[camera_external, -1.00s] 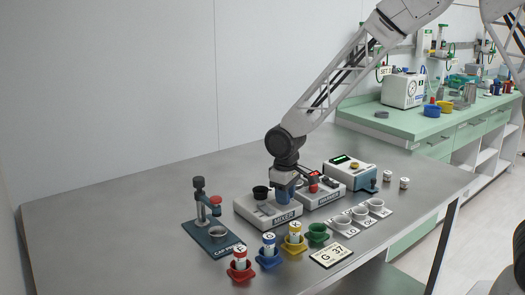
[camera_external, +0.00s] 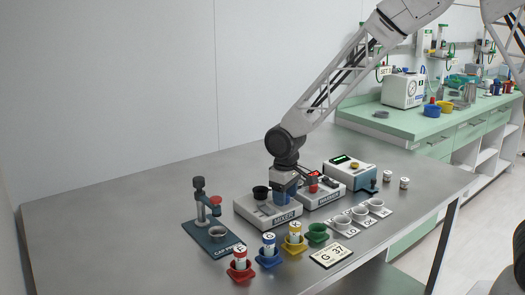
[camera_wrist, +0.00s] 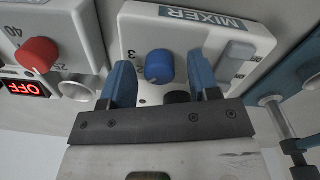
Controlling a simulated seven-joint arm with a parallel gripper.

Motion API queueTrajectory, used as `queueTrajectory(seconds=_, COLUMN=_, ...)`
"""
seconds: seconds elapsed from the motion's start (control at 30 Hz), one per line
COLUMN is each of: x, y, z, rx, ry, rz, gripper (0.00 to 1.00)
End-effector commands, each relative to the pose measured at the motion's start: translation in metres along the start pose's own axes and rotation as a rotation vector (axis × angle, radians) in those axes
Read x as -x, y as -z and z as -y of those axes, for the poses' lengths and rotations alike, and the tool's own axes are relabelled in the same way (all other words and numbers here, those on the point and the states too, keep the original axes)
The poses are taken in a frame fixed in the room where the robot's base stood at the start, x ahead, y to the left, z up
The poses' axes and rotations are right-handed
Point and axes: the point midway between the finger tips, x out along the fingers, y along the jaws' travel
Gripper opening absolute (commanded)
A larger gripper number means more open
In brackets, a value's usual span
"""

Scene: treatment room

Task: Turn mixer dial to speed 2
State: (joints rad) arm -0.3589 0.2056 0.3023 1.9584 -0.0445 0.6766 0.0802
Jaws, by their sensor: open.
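The white mixer (camera_wrist: 215,40) fills the upper middle of the wrist view, labelled MIXER. It also shows in the external view (camera_external: 250,212), on the steel table. I cannot tell if either finger touches the dial. In the external view, my gripper (camera_external: 284,187) points down over the mixer and hides the dial.
The warmer (camera_wrist: 45,45), with a red knob and a lit OFF display, stands close beside the mixer. The capping stand (camera_external: 212,235) is on the mixer's other side. Colored cups with vials (camera_external: 268,252) and a white cup rack (camera_external: 360,218) stand in front. The table's left part is clear.

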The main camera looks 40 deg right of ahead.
Motion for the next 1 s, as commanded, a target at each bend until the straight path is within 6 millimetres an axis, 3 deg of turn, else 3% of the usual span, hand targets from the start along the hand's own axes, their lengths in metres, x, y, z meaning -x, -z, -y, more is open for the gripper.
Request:
queueTrajectory(seconds=0.27, x=0.01, y=0.001, z=0.0, rx=0.0, ry=0.0, rz=-0.002, gripper=0.56)
queueTrajectory(seconds=0.7, x=0.062, y=0.0, z=0.0, rx=0.0, ry=0.0, rz=-0.001, gripper=0.56)
queueTrajectory(seconds=1.0, x=0.078, y=0.0, z=0.0, rx=0.0, ry=0.0, rz=0.001, gripper=0.56)
